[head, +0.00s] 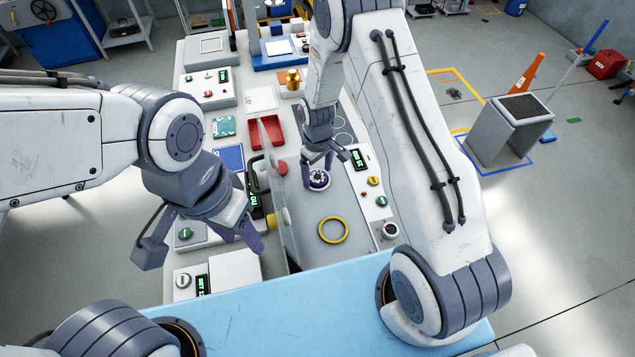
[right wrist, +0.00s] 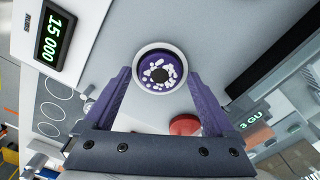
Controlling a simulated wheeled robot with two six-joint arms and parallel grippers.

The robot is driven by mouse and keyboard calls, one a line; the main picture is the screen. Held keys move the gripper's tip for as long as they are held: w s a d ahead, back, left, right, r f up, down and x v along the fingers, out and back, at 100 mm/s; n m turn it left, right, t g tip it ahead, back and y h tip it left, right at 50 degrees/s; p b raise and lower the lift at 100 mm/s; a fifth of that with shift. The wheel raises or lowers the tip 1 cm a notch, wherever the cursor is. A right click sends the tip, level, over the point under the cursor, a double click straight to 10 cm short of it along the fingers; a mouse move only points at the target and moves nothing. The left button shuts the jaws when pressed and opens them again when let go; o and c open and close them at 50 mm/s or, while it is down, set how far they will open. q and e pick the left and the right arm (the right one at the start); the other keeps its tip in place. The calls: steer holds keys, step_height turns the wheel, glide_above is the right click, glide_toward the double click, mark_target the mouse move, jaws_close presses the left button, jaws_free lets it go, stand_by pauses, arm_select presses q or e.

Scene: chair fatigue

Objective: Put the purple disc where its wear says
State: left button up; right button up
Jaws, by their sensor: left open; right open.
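The purple disc (head: 319,180) has white flecks and a dark centre and sits in a pale round ring on the light grey work surface. It shows more closely in the right wrist view (right wrist: 160,71), where the white patches cover part of its purple face. My right gripper (head: 318,172) is open above the disc, its two purple fingers to either side of it; I cannot tell whether they touch it. My left gripper (head: 203,254) is open and empty, above the left front part of the bench.
A yellow ring (head: 333,230) lies in front of the disc. A display reading 15.000 (right wrist: 52,37) stands beside outlined circles (right wrist: 52,110).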

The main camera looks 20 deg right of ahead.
mark_target(318, 177)
steer(key=c, duration=1.2)
steer(key=shift+r+p, duration=1.9)
steer(key=shift+r, duration=0.6)
